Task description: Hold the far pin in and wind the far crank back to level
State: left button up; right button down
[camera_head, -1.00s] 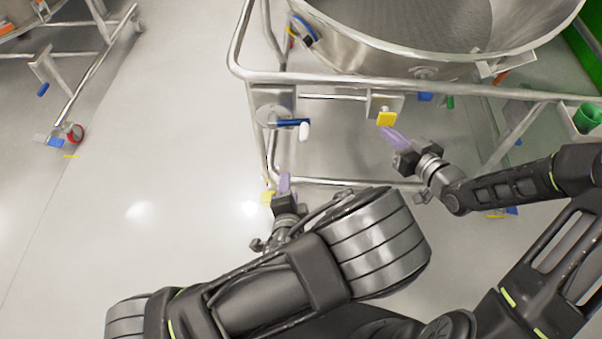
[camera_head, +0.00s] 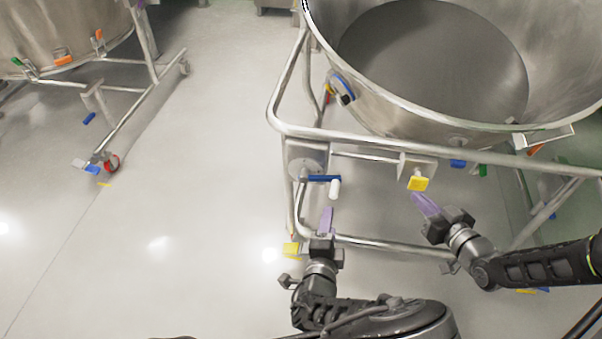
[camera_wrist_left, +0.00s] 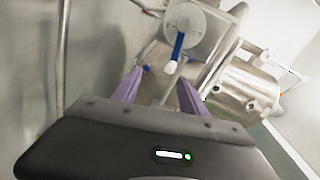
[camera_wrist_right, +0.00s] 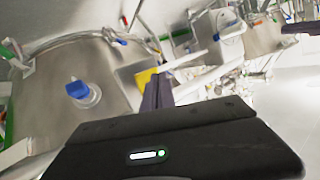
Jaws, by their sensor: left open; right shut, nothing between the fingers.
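The crank has a blue arm (camera_head: 324,178) and a white grip (camera_head: 334,189) on a round hub at the cart's left corner. In the head view its arm points right, roughly horizontal; it also shows in the left wrist view (camera_wrist_left: 178,46). My left gripper (camera_head: 327,220) is open below the white grip, apart from it. The pin, with a yellow knob (camera_head: 418,183), is on a bracket right of the crank. My right gripper (camera_head: 424,203) is shut and empty, just below the knob; whether they touch is unclear. The knob shows partly behind its fingers in the right wrist view (camera_wrist_right: 146,76).
A large steel bowl (camera_head: 370,95) sits in the tubular cart frame (camera_head: 300,132) above both grippers. A lower rail (camera_head: 390,245) runs behind them. A second cart with a vessel (camera_head: 60,35) stands at far left. The floor between is clear.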

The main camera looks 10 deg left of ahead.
aim_at(334, 195)
pick_arm(q)
jog(key=r+x, duration=0.1)
jog(key=x, duration=0.6)
jog(key=r+x, duration=0.1)
jog(key=x, duration=0.2)
jog(key=shift+w+r, duration=0.2)
jog(key=shift+w, duration=0.45)
pick_arm(e)
jog(key=shift+w, duration=0.1)
dwell(1.0)
jog(key=shift+w, duration=1.8)
pick_arm(q)
grip_shut()
